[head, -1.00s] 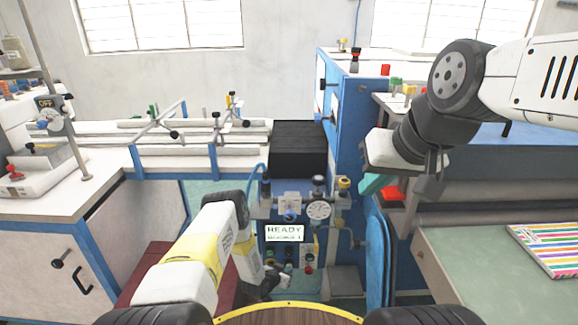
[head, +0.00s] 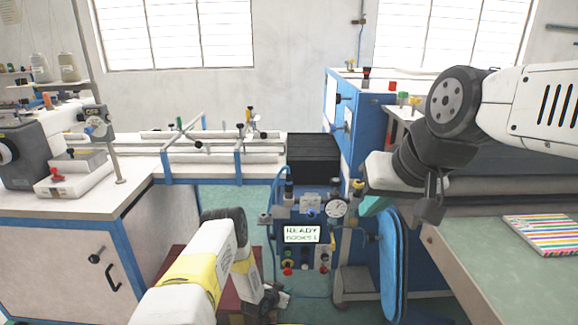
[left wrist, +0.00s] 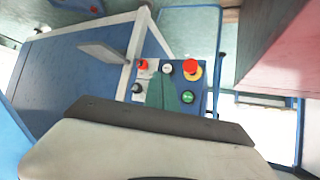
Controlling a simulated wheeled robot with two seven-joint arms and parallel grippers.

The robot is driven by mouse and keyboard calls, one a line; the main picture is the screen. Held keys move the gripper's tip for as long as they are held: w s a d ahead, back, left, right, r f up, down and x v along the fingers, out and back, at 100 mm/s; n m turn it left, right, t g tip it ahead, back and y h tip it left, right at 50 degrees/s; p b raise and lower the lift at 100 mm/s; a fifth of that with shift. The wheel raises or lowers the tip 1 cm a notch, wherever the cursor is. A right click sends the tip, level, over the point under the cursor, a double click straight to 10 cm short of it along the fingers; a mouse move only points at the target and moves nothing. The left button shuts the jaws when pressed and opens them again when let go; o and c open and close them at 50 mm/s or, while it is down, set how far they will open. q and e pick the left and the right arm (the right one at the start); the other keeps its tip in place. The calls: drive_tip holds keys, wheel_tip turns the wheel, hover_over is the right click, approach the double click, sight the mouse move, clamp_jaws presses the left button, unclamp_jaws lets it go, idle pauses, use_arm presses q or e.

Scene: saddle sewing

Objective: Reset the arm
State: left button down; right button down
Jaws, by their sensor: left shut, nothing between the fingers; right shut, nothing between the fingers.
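My left arm comes in from the bottom left in the head view and bends downward. Its gripper (head: 268,300) hangs low in front of the blue control panel, small and dark against it. In the left wrist view its teal fingers (left wrist: 162,92) are together and empty, with red, black and green buttons beyond them. My right arm comes in from the right at shoulder height. Its gripper (head: 373,205) shows teal fingertips partly hidden behind its pale and dark housing, left of the green-topped table. It is shut and holds nothing visible.
The blue control panel (head: 301,205) has a READY screen (head: 302,234), a gauge and buttons. A white workbench (head: 130,185) stands at left. A blue machine (head: 365,120) stands behind my right gripper. A striped pad (head: 545,235) lies on the green-topped table (head: 480,262) at right.

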use_arm(q)
drive_tip(key=w+a+r+y, duration=0.1)
drive_tip(key=w+a+r, duration=0.15)
drive_tip(key=r, duration=0.55)
drive_tip(key=w+a+r+n+y, duration=0.15)
drive_tip(key=w+r, duration=0.25)
drive_tip(key=r, duration=0.4)
drive_tip(key=w+a+r+m, duration=0.1)
drive_tip(key=w+a+r, duration=0.15)
drive_tip(key=r, duration=0.55)
drive_tip(key=s+a+r+n+g+y, duration=0.1)
drive_tip(key=s+a+r, duration=0.15)
drive_tip(key=r, duration=0.85)
drive_tip(key=s+a+r+n, duration=0.1)
drive_tip(key=s+a+r, duration=0.15)
drive_tip(key=r, duration=0.95)
drive_tip(key=s+a+r+n, duration=0.2)
drive_tip(key=s+r, duration=1.3)
drive_tip(key=s, duration=0.2)
drive_tip(key=s+r+g, duration=0.2)
drive_tip(key=s+r, duration=0.1)
drive_tip(key=s, duration=1.8)
drive_tip(key=shift+d+n, duration=0.15)
drive_tip(key=shift+n, duration=0.3)
drive_tip(key=shift+s, duration=0.1)
